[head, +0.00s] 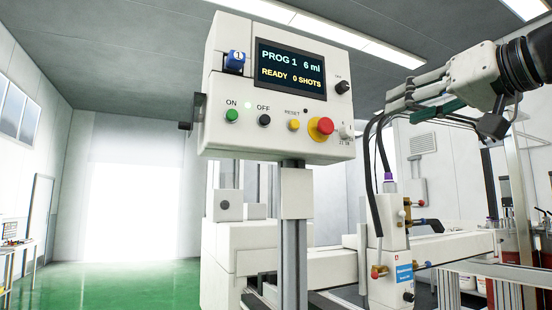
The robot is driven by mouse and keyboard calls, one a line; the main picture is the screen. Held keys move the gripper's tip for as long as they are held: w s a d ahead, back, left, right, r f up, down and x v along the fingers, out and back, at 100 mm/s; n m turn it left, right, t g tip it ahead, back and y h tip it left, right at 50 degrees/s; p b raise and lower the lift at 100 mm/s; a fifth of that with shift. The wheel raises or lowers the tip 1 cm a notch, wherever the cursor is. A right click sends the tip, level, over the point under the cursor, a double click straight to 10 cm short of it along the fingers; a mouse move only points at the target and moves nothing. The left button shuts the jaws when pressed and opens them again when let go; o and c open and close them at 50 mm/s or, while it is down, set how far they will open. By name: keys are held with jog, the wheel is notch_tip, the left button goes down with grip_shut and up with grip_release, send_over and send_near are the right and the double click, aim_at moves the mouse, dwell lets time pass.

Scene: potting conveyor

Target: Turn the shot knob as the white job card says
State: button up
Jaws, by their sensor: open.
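The control box (275,90) fills the middle of the head view. A black round knob (342,87) sits right of its screen, under a label too small to read. A small pale knob or switch (346,130) sits at the lower right corner, with tiny marks. I cannot tell for sure which is the shot knob. The screen (290,70) reads PROG 1, 6 ml, READY, 0 SHOTS. My gripper (398,97) is open, right of the box and apart from it, its fingers pointing left. I cannot make out the white job card.
The box carries a blue key marked 1 (236,60), a green ON button (232,115), a black OFF button (264,120), a yellow RESET button (294,124) and a red stop button (320,127). Black hoses (371,165) run below my gripper to a dispenser (385,240).

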aim_at(351, 131)
jog(key=p+x, duration=0.3)
jog(key=x, duration=1)
jog(key=shift+w+a, duration=0.15)
jog(key=shift+w, duration=0.2)
grip_shut()
